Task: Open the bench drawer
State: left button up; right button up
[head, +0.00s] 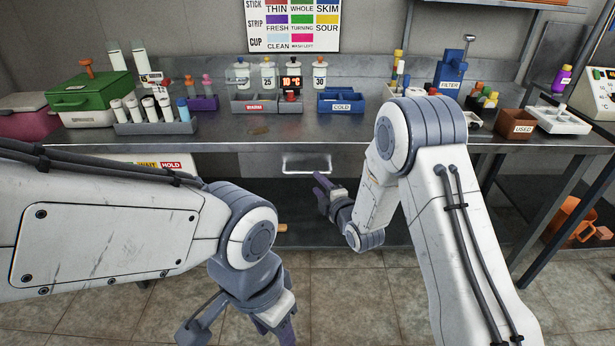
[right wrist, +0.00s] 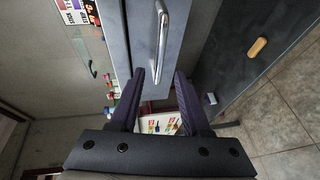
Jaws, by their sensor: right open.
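The bench drawer (head: 262,165) is a grey metal front under the bench top, with a bright bar handle (head: 306,170). It looks shut in the head view. My right gripper (head: 320,188) is in front of the drawer, close to the handle's lower right. In the right wrist view, the handle (right wrist: 162,40) runs upright in the picture, ahead of the open purple fingers (right wrist: 160,85) and roughly in line with the gap between them. Nothing is between the fingers. My left gripper (head: 275,328) hangs low at the bottom of the head view, partly cut off; its opening is unclear.
A lower shelf (head: 285,205) lies under the drawer. An orange jug (head: 568,220) stands at the right.

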aim_at(308, 174)
jog(key=x, duration=0.8)
jog(key=shift+w+a, duration=0.2)
grip_shut()
jog(key=shift+f, duration=0.1)
dwell(1.0)
